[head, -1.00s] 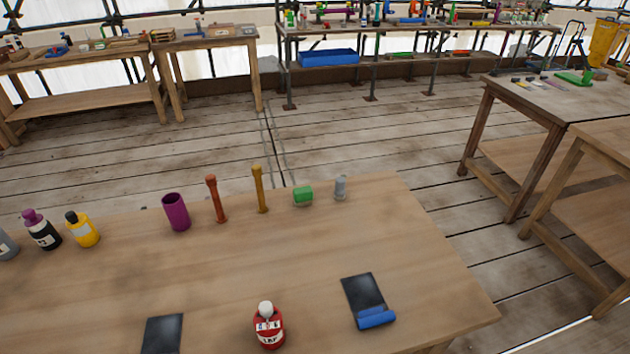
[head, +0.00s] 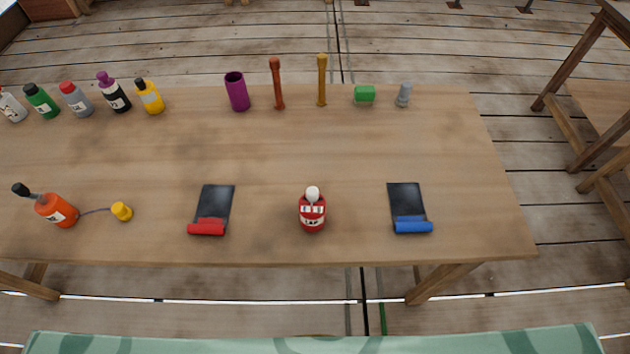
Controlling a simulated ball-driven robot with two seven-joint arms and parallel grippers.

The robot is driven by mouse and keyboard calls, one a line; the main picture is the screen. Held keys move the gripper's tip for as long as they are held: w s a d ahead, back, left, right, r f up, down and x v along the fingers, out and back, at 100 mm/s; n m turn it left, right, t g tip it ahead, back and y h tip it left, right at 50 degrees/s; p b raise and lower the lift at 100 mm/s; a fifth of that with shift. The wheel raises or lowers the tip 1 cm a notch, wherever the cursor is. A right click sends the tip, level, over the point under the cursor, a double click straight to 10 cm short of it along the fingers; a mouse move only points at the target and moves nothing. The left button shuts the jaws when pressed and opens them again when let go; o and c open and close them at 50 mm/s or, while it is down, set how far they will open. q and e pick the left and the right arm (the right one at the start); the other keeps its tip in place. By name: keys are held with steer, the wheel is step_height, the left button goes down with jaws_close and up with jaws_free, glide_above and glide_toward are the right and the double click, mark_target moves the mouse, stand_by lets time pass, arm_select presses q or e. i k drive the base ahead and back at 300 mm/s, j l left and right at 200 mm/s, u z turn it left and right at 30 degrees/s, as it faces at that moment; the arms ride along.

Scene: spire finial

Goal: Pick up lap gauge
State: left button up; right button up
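The lap gauge (head: 312,212) appears to be the small red piece with a white knob on top and a white label that seems to read "LAP". It stands upright near the front edge of the wooden table (head: 360,150). It is between two dark pads, one with a red roll (head: 207,228) on its left and one with a blue roll (head: 412,225) on its right. Nothing touches it. Neither of my grippers is in view.
Several bottles, a purple cup (head: 237,92), two upright sticks, a green block (head: 365,94) and a grey piece (head: 404,95) line the back edge. An orange bottle (head: 56,210) is at front left. The table around the gauge is clear. A green patterned surface (head: 310,345) crosses the bottom.

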mark_target(312, 218)
steer(key=k+j+z, duration=0.25)
steer(key=k, duration=0.15)
steer(key=k+j+z, duration=0.15)
steer(key=k+z, duration=0.15)
steer(key=k, duration=0.1)
